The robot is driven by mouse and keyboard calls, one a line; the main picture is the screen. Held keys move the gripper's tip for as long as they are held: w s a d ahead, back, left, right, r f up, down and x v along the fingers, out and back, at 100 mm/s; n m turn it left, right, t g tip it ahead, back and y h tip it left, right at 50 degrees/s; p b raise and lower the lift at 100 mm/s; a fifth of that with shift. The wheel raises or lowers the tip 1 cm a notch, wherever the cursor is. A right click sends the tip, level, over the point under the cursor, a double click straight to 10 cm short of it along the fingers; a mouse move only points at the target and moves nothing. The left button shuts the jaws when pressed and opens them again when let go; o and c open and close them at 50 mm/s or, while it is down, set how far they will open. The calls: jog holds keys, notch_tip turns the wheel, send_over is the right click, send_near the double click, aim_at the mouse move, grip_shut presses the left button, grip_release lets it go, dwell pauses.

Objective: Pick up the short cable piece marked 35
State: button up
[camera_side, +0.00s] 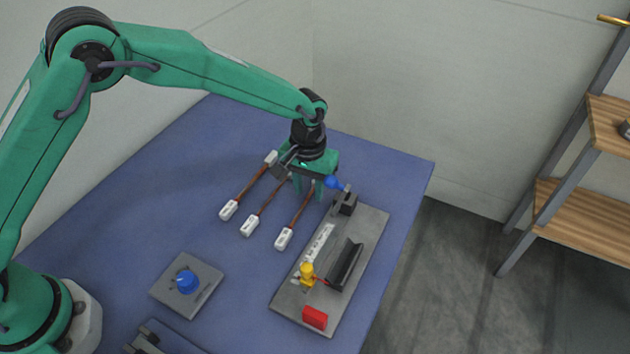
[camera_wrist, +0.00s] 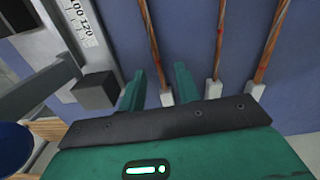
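Three copper-coloured cable pieces with white end blocks lie side by side on the blue table: left (camera_side: 251,187), middle (camera_side: 267,204) and right (camera_side: 300,211) in the side view. Their block markings are too small to read, so I cannot tell which is marked 35. My gripper (camera_side: 308,190) is over the far ends of the middle and right pieces, hiding part of them. In the wrist view my gripper (camera_wrist: 160,78) has its green fingers apart. One cable (camera_wrist: 152,45) with its white end shows between them, not visibly gripped; two more (camera_wrist: 219,40) (camera_wrist: 272,40) lie to the right.
A grey board (camera_side: 290,299) with a scale strip (camera_side: 318,243), black blocks, a yellow part (camera_side: 307,273) and a red block (camera_side: 315,318) lies right of the cables. A grey plate with a blue knob (camera_side: 187,282) is nearer. Open table lies left of the cables.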

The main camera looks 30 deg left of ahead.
aim_at(309, 195)
jog(key=shift+f, duration=0.35)
grip_shut()
dwell(0.4)
notch_tip(309, 195, up, 10)
dwell(0.7)
jog(key=shift+r, duration=0.15)
dwell(0.3)
